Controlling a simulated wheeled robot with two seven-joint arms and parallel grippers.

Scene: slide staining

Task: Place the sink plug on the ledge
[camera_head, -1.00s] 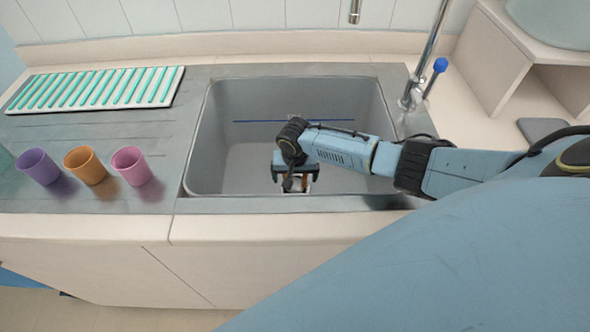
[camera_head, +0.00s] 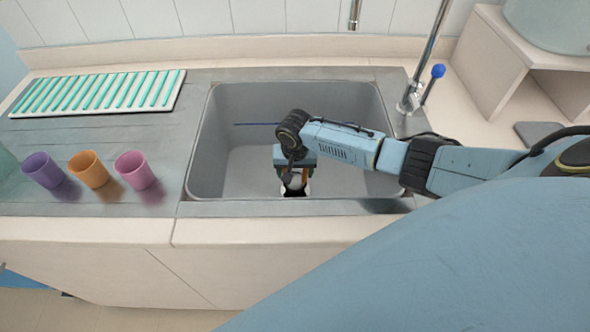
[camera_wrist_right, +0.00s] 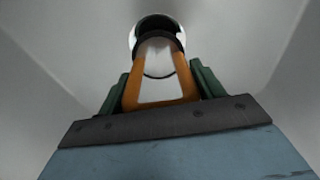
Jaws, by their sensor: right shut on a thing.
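My right gripper (camera_head: 294,190) reaches down into the grey sink (camera_head: 232,170), near its front wall. In the right wrist view its orange fingers (camera_wrist_right: 158,50) converge and are shut on the sink plug (camera_wrist_right: 158,22), a round black and white piece at the fingertips. The plug also shows in the head view (camera_head: 293,185), partly covered by the fingers and small. The pale ledge (camera_head: 255,45) runs along the wall behind the sink. My left gripper is out of view.
A purple cup (camera_head: 43,170), an orange cup (camera_head: 88,168) and a pink cup (camera_head: 134,169) stand left of the sink. A green-slatted rack (camera_head: 98,93) lies behind them. A tap (camera_head: 412,98) with a blue-knobbed lever (camera_head: 437,72) rises at the right.

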